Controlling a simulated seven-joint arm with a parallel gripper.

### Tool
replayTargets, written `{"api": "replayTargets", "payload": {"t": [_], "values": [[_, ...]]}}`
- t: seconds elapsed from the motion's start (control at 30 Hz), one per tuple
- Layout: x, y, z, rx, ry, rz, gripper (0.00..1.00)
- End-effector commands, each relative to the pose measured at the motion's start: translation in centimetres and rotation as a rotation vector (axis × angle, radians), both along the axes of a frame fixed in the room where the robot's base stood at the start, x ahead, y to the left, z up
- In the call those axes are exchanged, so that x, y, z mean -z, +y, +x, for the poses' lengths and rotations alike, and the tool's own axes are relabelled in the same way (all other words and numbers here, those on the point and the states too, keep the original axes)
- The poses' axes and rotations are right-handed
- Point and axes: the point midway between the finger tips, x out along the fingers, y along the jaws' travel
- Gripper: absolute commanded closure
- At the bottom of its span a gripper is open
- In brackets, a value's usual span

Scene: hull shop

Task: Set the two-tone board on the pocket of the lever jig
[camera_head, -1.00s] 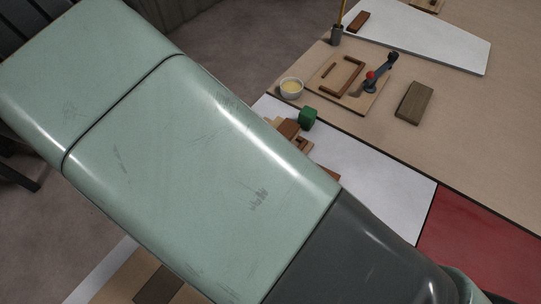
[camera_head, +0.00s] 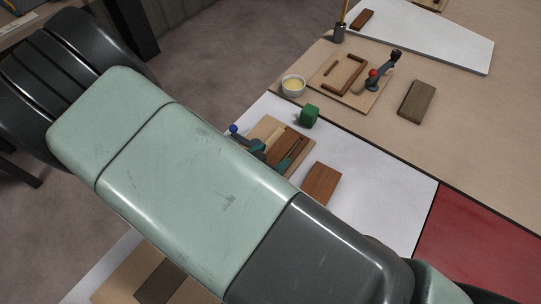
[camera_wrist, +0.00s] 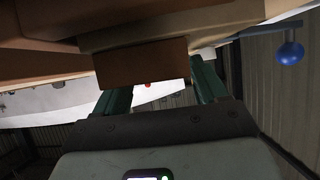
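A lever jig with a blue knob (camera_head: 264,131) stands on the white mat, partly behind my arm; its knob (camera_wrist: 290,53) shows at the right of the wrist view. A reddish-brown board (camera_head: 321,183) lies flat beside this jig; I cannot tell whether it is two-tone. Another lever jig (camera_head: 338,92), with a U-shaped brown fence and a red knob, stands farther back. In the head view my arm hides most of my gripper.
A green block (camera_head: 309,116) and a cup with yellow contents (camera_head: 292,86) stand near the jigs. A dark olive-brown board (camera_head: 416,101) lies on the tan table. A white panel (camera_head: 430,38) is at the back and a red area (camera_head: 480,235) at the right. The white mat (camera_head: 385,190) has free room.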

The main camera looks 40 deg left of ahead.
Motion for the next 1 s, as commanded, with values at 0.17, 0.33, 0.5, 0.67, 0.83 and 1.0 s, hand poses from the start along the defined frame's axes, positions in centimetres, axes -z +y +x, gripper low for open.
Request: {"api": "replayTargets", "payload": {"t": [0.17,0.33,0.5,0.67,0.83,1.0], "values": [[0.0,0.0,0.0,0.0,0.0,0.0,0.24],[-0.3,0.0,0.0,0.0,0.0,0.0,0.24],[-1.3,0.1,-1.9,-0.004,0.002,0.002,0.24],[-3.0,0.1,-5.0,-0.004,0.002,0.002,0.24],[-4.6,0.1,-8.0,-0.003,0.002,0.001,0.24],[-5.7,0.0,-9.9,-0.001,0.001,0.0,0.24]]}}
